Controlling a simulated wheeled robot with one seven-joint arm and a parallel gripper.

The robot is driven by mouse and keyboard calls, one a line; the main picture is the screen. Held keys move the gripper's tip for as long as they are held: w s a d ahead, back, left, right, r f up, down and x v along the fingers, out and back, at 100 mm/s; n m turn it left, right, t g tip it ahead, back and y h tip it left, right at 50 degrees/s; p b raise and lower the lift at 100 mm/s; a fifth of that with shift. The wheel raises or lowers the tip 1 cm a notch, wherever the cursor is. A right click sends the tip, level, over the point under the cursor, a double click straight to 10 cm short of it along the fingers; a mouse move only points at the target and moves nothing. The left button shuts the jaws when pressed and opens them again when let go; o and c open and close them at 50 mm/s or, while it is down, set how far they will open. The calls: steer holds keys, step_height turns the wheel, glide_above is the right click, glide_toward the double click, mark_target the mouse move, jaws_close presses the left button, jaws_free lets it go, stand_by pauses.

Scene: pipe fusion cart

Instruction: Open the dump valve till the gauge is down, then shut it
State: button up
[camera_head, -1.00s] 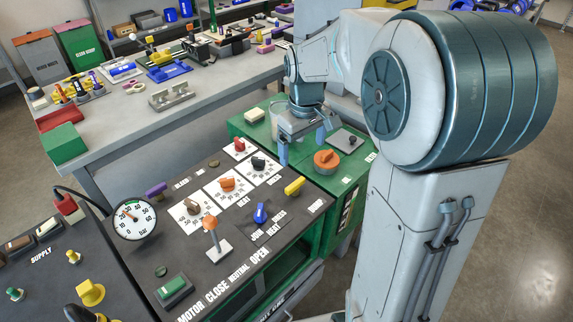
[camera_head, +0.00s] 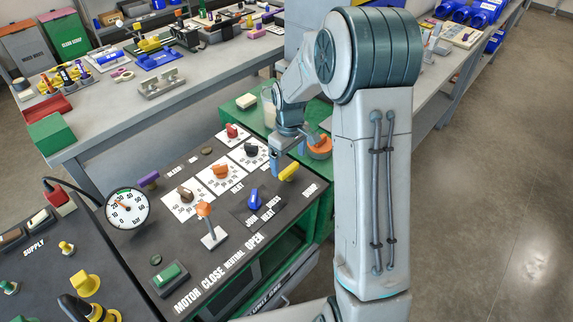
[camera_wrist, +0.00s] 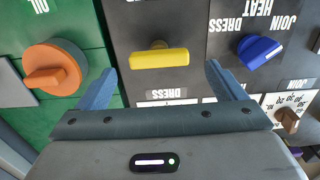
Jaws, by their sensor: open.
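The pressure gauge (camera_head: 128,208) is a round white dial at the panel's left, marked bar. Its reddish needle points up and left, off the zero mark. A purple bar handle (camera_head: 149,179) sits at the far left corner. My gripper (camera_head: 287,162) is open and empty close to the yellow handle. In the wrist view the yellow handle (camera_wrist: 160,57) lies crosswise between the spread blue fingers, apparently untouched.
An orange knob (camera_wrist: 55,70) on the green cabinet is beside one finger. A blue knob (camera_wrist: 260,51) is near the other. An orange-topped lever (camera_head: 206,222) stands upright on the panel. Dials with small knobs (camera_head: 220,173) lie left of my gripper.

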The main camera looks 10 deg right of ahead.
mark_target(289, 168)
steer(key=shift+f, duration=1.6)
steer(key=c, duration=1)
